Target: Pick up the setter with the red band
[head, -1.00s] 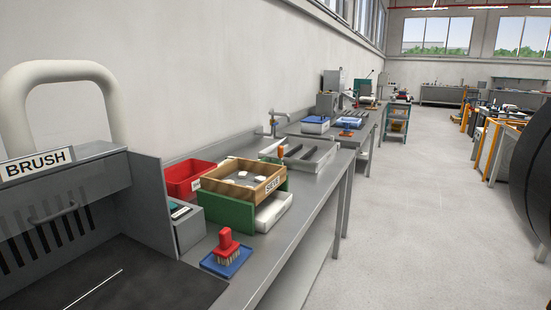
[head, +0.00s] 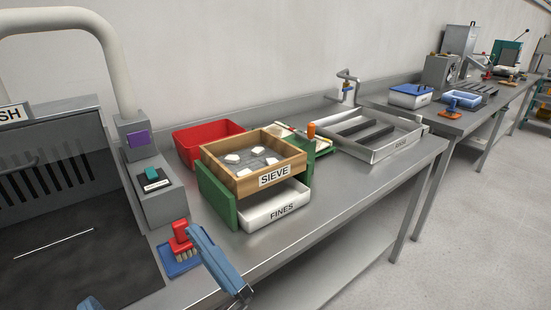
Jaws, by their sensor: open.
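I cannot make out a setter with a red band in the head view. A steel tray (head: 419,134) on the bench holds several dark bars, and no red band shows on them. Its label is too small to read. Blue parts of my own arm show at the bottom edge, one reaching up in front of the bench near the brush. I cannot make out my gripper's fingers, and nothing is seen held.
A wooden sieve (head: 217,174) with pale pieces sits on a green stand (head: 217,199) over a white FINES tray (head: 275,208). A red bin (head: 190,149), red brush (head: 180,240) on a blue plate, orange cylinder (head: 311,130) and tap (head: 346,85) are nearby. The floor at right is open.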

